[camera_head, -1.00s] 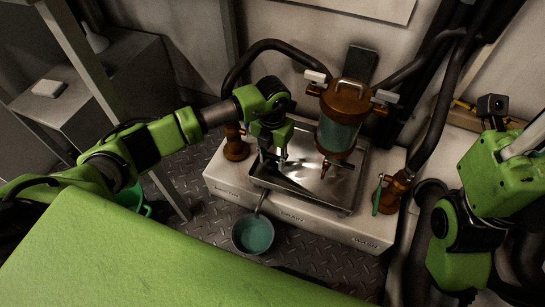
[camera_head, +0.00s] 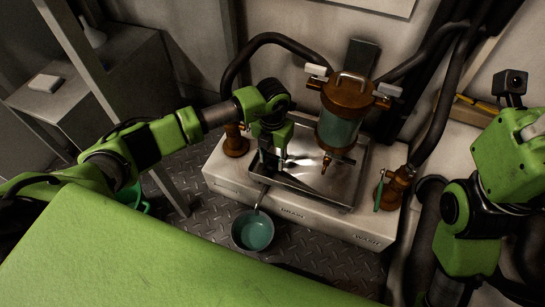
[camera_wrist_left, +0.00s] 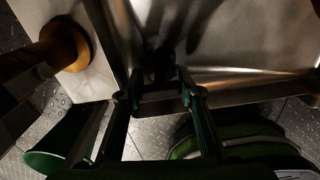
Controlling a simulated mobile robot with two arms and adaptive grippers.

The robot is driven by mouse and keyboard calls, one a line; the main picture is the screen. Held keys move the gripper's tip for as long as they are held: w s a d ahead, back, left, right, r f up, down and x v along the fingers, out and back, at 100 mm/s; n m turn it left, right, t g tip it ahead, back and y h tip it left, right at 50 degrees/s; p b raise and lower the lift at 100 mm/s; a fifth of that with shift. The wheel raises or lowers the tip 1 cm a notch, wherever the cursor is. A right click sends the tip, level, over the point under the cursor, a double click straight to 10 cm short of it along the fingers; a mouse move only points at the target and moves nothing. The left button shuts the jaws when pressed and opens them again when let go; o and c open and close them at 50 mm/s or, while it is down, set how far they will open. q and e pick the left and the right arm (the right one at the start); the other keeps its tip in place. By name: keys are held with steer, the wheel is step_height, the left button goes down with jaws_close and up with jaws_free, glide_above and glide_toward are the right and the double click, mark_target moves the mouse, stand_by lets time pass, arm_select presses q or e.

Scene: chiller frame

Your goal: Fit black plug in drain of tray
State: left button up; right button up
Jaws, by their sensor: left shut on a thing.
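The metal tray (camera_head: 345,190) sits on the pale bench below the sight-glass vessel, and its sloped wall fills much of the left wrist view (camera_wrist_left: 235,45). My left gripper (camera_head: 270,160) reaches down into the tray's left part. In the left wrist view its two fingers (camera_wrist_left: 156,94) stand apart around a dark thing (camera_wrist_left: 160,68), which I take to be the black plug; its outline is lost in shadow. I cannot make out the drain or whether the dark thing touches the tray. My right arm shows at the right edge, but its fingers are out of view.
A brown-capped glass vessel (camera_head: 340,128) with a spout hangs over the tray. Brass valves stand left (camera_head: 236,143) and right (camera_head: 394,188) of it. A round pan of green liquid (camera_head: 252,232) is on the floor in front. Black hoses (camera_head: 270,44) arch behind.

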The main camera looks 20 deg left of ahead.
arm_select(q)
steer(key=shift+f, duration=0.3)
steer(key=o, duration=1.1)
steer(key=shift+r, duration=0.25)
step_height(320, 180, up, 7)
steer(key=shift+r, duration=0.1)
